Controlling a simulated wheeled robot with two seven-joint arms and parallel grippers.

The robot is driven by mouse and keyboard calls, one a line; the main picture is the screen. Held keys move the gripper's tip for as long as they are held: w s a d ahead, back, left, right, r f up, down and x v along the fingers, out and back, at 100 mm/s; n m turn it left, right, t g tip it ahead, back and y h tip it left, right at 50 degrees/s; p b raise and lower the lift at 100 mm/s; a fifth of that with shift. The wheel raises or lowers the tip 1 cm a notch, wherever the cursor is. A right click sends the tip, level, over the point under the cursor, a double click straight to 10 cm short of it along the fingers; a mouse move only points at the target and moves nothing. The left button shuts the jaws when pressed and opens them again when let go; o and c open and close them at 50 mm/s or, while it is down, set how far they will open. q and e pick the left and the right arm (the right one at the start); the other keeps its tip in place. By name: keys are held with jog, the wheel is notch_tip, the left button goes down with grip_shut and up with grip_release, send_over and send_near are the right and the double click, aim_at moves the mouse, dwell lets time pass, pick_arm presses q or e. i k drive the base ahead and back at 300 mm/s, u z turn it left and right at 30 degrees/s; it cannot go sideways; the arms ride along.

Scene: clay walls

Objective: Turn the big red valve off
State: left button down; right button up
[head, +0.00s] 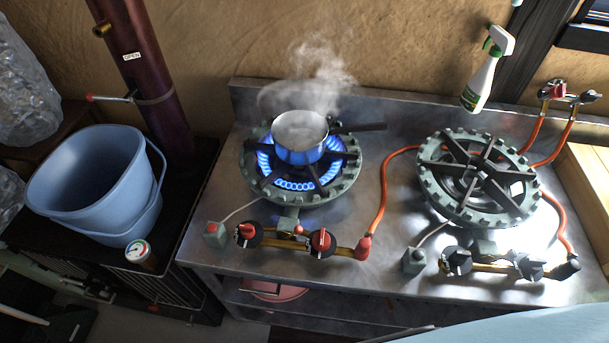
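Two red-handled valves sit on the brass gas pipe in front of the left burner. The right one (320,240) looks slightly bigger, with a pale line on its red handle. The left one (247,235) is similar, on a black round base. The left burner (300,185) is lit with a ring of blue flame. Neither of my grippers can be made out in the head view, and nothing touches the valves.
An unlit burner (477,178) with black knobs (458,260) stands at right. An orange hose (384,190) runs between the burners. A spray bottle (481,80) is at the back.

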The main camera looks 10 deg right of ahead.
aim_at(321, 241)
jog(key=z, duration=0.9)
jog(key=k, duration=0.6)
jog(key=u, duration=1.3)
